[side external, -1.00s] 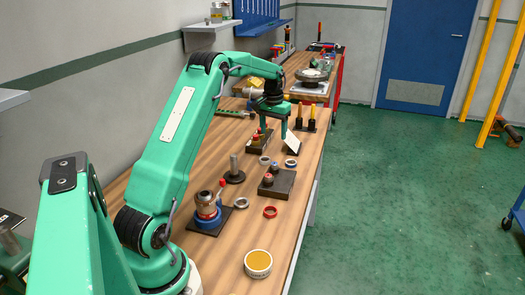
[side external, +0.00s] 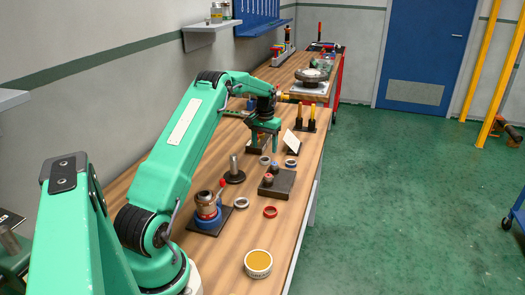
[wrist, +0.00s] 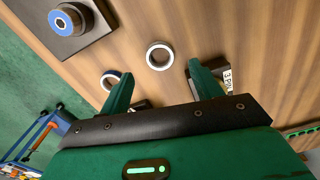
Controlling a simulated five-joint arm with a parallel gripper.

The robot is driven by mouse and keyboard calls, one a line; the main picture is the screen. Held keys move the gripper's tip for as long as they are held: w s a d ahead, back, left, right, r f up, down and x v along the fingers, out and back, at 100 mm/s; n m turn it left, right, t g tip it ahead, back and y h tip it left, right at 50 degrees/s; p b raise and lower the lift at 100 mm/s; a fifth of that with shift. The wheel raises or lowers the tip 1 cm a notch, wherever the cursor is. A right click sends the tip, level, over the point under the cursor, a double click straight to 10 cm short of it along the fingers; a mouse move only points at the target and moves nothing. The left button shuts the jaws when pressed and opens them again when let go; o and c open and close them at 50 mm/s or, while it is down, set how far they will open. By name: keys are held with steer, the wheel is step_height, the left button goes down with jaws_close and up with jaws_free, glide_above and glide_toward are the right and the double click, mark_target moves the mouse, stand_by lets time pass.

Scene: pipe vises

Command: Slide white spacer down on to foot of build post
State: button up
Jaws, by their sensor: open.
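A pale whitish-grey ring (side external: 265,160), which looks like the white spacer, lies flat on the wooden bench. It also shows in the wrist view (wrist: 149,56), lying just ahead of the fingers. The build post appears to be the grey upright post (side external: 234,163) on a round dark foot, left of and nearer than that ring; nothing is seen on it. My gripper (side external: 263,146) is open and empty above the bench, close to the ring. In the wrist view its two fingers (wrist: 160,76) stand wide apart, with the ring between their lines.
A white-and-blue ring (side external: 291,163) lies to the right. A dark block with short pegs (side external: 283,187), a pale ring (side external: 241,203), a red ring (side external: 270,211), a clamp (side external: 208,208) and a tin (side external: 258,264) stand nearer. A tilted white card (side external: 291,141) stands beside my gripper.

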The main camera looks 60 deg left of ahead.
steer(key=shift+f, duration=0.1)
steer(key=shift+s+d+f, duration=0.1)
steer(key=shift+f, duration=2.45)
steer(key=c, duration=1)
